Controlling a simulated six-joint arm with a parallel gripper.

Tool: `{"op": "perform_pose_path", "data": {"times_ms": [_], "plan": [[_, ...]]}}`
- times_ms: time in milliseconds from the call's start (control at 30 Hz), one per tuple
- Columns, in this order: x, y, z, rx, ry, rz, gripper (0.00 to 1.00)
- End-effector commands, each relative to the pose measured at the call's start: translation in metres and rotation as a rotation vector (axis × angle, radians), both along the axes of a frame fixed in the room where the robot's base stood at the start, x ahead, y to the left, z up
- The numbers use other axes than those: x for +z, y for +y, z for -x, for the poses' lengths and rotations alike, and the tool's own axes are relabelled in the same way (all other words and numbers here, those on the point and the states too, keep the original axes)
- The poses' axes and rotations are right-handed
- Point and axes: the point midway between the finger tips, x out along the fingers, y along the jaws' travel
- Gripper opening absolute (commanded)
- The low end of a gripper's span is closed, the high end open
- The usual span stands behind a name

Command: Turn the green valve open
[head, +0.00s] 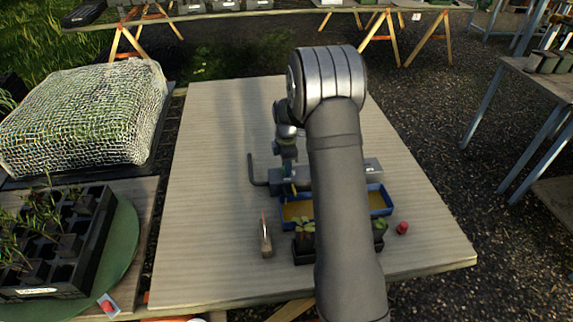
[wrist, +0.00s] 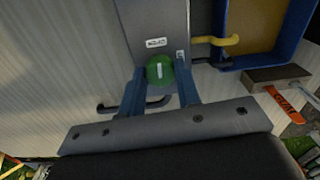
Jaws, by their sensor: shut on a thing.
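The green valve (wrist: 160,72) is a round knob with a white line mark, on the end of a grey box (wrist: 152,18). The line runs roughly up and down in the wrist view. A small white label (wrist: 156,43), seemingly reading OPEN upside down, sits beside the knob. My gripper (wrist: 160,82) has its two blue fingers on either side of the knob and is shut on it.
A yellow spout (wrist: 225,41) points towards a blue tray (head: 381,199). A dark bent pipe (head: 252,172) sticks out left of the box. The table's left side is clear.

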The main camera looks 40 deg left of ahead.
Motion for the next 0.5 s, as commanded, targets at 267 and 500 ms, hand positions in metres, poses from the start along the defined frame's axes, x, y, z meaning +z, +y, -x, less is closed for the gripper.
{"op": "perform_pose_path", "data": {"times_ms": [267,500], "plan": [[0.0009,0.0011,0.0,0.101,-0.001,-0.002,0.07],[0.0009,0.0011,0.0,0.125,-0.001,-0.002,0.08]]}}
